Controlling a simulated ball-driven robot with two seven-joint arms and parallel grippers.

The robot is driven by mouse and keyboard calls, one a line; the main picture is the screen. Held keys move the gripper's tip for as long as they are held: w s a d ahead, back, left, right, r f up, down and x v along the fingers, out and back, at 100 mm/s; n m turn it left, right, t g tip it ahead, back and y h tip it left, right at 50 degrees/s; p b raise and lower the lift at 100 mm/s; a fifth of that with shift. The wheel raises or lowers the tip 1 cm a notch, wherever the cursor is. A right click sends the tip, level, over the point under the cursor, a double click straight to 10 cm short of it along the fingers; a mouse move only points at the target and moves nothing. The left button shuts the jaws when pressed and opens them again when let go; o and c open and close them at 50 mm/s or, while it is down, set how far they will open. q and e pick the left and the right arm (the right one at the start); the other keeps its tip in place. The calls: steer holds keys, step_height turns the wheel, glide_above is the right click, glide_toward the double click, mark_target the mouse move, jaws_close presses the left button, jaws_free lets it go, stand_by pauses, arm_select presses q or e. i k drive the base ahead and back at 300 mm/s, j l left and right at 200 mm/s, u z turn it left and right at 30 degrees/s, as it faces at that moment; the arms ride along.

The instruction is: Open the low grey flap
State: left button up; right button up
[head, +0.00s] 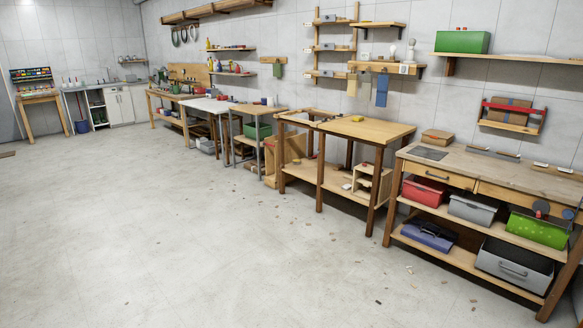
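I cannot make out a low grey flap for certain. A grey box (515,268) with a handle on its front sits on the bottom shelf of the workbench at the right. A smaller grey bin (473,209) stands on the shelf above it. Neither of my grippers is in view.
The right workbench (480,164) also holds a red bin (424,190), a green bin (538,228) and a blue case (429,235). A wooden table (366,130) and further benches line the wall. The concrete floor (180,240) is wide and open, with small scattered scraps.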

mark_target(326, 73)
steer(key=i+u, duration=0.2)
steer(key=i, duration=0.3)
steer(key=i+u, duration=0.15)
steer(key=i, duration=0.35)
steer(key=i+u, duration=0.2)
steer(key=i, duration=0.3)
steer(key=i+l+u, duration=0.15)
steer(key=i, duration=0.35)
steer(key=i+l+u, duration=0.2)
steer(key=i, duration=0.3)
steer(key=i+z, duration=0.1)
steer(key=i, duration=0.55)
steer(key=i+j+z, duration=0.1)
steer(key=i, duration=0.55)
steer(key=i+l+z, duration=0.1)
steer(key=i+z, duration=0.2)
steer(key=i, duration=0.6)
steer(key=i+j+z, duration=0.15)
steer(key=i+z, duration=0.2)
steer(key=i, duration=0.55)
steer(key=i+z, duration=0.2)
steer(key=i, duration=0.25)
steer(key=i+j+z, duration=0.2)
steer(key=i, duration=0.25)
steer(key=i+j+z, duration=0.25)
steer(key=i, duration=0.15)
steer(key=l, duration=0.1)
